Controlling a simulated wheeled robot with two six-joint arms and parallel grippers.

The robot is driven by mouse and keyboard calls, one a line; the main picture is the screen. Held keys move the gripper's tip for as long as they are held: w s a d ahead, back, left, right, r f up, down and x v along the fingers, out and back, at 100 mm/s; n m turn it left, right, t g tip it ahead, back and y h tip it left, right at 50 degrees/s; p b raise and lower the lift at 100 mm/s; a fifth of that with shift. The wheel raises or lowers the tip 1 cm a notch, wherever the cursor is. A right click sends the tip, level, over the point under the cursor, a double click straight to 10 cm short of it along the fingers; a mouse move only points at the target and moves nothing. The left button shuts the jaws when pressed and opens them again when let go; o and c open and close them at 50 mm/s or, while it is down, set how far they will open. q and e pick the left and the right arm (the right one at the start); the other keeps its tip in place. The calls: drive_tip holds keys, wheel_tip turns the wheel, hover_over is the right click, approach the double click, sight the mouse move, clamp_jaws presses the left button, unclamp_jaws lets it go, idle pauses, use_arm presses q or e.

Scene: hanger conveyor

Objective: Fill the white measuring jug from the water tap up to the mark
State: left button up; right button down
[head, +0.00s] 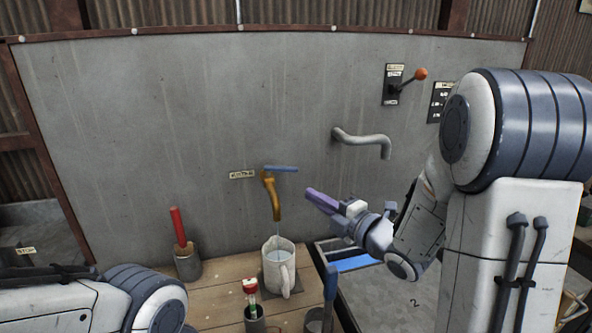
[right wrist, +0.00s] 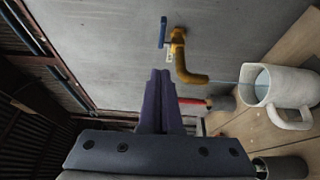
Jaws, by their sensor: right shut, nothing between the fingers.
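The white measuring jug (head: 285,279) stands upright on the wooden bench under the brass tap (head: 270,192), its handle toward me. A thin stream runs from the spout into it, and water shows inside. The mark cannot be made out. The tap's blue lever (head: 281,169) points right. My right gripper (head: 311,194) is shut and empty, right of the tap and apart from the lever. In the right wrist view its purple fingers (right wrist: 160,74) are together, with the tap (right wrist: 184,62) and jug (right wrist: 287,88) beyond. My left arm shows at lower left; its gripper is out of view.
A red-handled tool stands in a grey holder (head: 188,265) left of the jug. Smaller holders with a red-topped tool (head: 251,288) and a blue-handled tool (head: 330,285) stand in front. A grey pipe (head: 362,139) and an orange-knobbed lever (head: 420,74) are on the wall.

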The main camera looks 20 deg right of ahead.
drive_tip(key=p, duration=0.2)
approach(285, 170)
drive_tip(key=a, duration=0.4)
drive_tip(key=w+p, duration=0.1)
drive_tip(key=w, duration=0.1)
drive_tip(key=w+d+p, duration=0.1)
drive_tip(key=w, duration=0.1)
drive_tip(key=shift+w+d+r, duration=0.1)
drive_tip(key=shift+w+d, duration=0.2)
drive_tip(key=shift+w, duration=0.3)
use_arm(q)
wheel_tip(285, 170, up, 6)
drive_tip(key=shift+f, duration=0.15)
